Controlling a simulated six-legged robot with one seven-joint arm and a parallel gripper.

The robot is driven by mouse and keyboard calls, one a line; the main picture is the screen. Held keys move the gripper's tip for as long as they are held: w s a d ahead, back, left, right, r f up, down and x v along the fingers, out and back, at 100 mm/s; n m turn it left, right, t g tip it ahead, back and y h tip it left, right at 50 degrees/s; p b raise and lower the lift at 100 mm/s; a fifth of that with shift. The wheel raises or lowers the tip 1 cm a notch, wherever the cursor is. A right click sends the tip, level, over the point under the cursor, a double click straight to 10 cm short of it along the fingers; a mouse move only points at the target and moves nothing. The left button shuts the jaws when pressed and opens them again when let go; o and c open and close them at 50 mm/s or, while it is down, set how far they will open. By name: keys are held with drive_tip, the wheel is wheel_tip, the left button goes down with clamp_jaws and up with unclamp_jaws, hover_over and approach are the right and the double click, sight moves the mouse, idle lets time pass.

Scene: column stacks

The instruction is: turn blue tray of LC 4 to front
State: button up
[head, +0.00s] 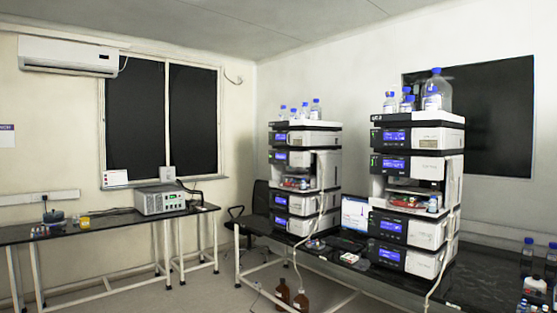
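Two column stacks stand on the dark bench on the right side of the head view. The nearer stack (430,167) has a small label at its top left that seems to read "LC 2". The farther stack (328,168) is to its left, and I cannot read a label on it. Each has an open bay at mid height, the nearer bay (405,185) and the farther bay (294,172), with small reddish and bluish items inside. I cannot make out a blue tray for certain, nor any stack marked LC 4. My gripper is not in view.
A laptop (354,214) stands between the stacks. Blue-capped bottles (432,98) stand on top of the stacks, and more (527,257) stand at the right edge. A grey instrument (160,201) sits on the left bench. Brown bottles (282,294) and a chair (259,200) occupy floor space.

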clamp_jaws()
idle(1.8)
